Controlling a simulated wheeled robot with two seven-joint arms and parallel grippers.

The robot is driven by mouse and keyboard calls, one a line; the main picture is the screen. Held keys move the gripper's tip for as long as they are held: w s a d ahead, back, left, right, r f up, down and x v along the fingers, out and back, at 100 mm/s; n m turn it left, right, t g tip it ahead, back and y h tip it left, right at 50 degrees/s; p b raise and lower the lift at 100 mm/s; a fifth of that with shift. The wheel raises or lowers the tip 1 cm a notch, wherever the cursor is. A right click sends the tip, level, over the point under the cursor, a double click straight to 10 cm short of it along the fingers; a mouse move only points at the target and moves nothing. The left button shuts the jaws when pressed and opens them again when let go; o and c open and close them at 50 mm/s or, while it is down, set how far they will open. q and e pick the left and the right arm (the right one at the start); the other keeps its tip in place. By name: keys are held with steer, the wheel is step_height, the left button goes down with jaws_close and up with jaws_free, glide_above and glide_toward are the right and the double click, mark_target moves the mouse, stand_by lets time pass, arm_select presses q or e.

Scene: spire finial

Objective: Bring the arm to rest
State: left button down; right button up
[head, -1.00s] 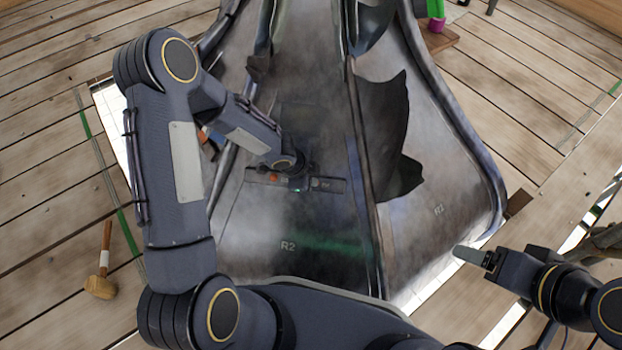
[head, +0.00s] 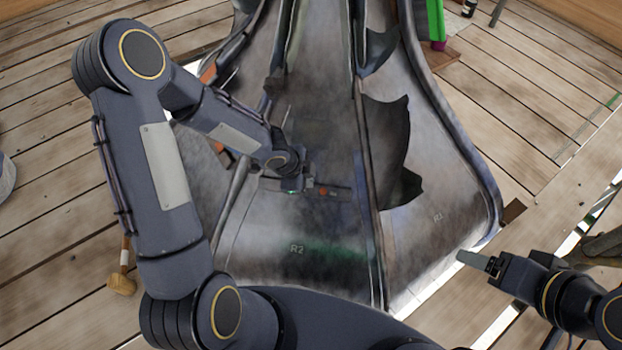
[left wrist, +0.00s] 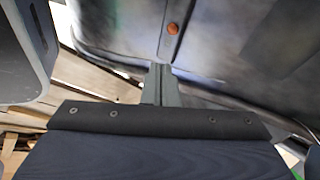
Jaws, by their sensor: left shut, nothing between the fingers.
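My left arm (head: 165,165) comes in from the left and bends over the grey metal spire (head: 330,215). My left gripper (head: 291,187) is over the panel marked R2, in front of a dark strip (head: 335,193) with an orange-red dot. Its fingers are small and partly hidden in the head view. In the left wrist view the fingers (left wrist: 160,80) are together, with nothing between them, and the spire's grey surface (left wrist: 225,40) lies beyond. My right gripper (head: 475,260) is at the lower right, beside the panel marked R1; its jaw state is unclear.
A mallet (head: 121,284) lies on the plank floor (head: 50,240) at the left, partly behind my left arm. Dark jagged fins (head: 388,145) stick out from the spire. A green object (head: 435,18) stands at the top right. Open planks lie to the right.

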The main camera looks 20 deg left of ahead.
stand_by(0.6)
arm_select(q)
steer(key=s+a+r+n+y, duration=0.1)
steer(key=s+a+r+n, duration=0.2)
steer(key=r, duration=0.2)
steer(key=s+a+r+n+t+y, duration=0.1)
steer(key=s+a+r+n, duration=0.15)
steer(key=r, duration=0.25)
steer(key=s+a+r+n+y, duration=0.1)
steer(key=s+a+r+n, duration=0.1)
steer(key=a+r+n, duration=0.3)
steer(key=s+d+r+n+h, duration=0.1)
steer(key=s+d+r+n, duration=0.15)
steer(key=s, duration=0.25)
steer(key=s+d+r+n+t+h, duration=0.1)
steer(key=s+r+n, duration=0.1)
steer(key=s+r, duration=0.15)
steer(key=s+d+r+n+h, duration=0.1)
steer(key=s+r+n, duration=0.15)
steer(key=s, duration=0.25)
step_height(320, 180, up, 29)
steer(key=p, duration=2.9)
steer(key=shift+s+d+h, duration=0.3)
steer(key=shift+d, duration=0.15)
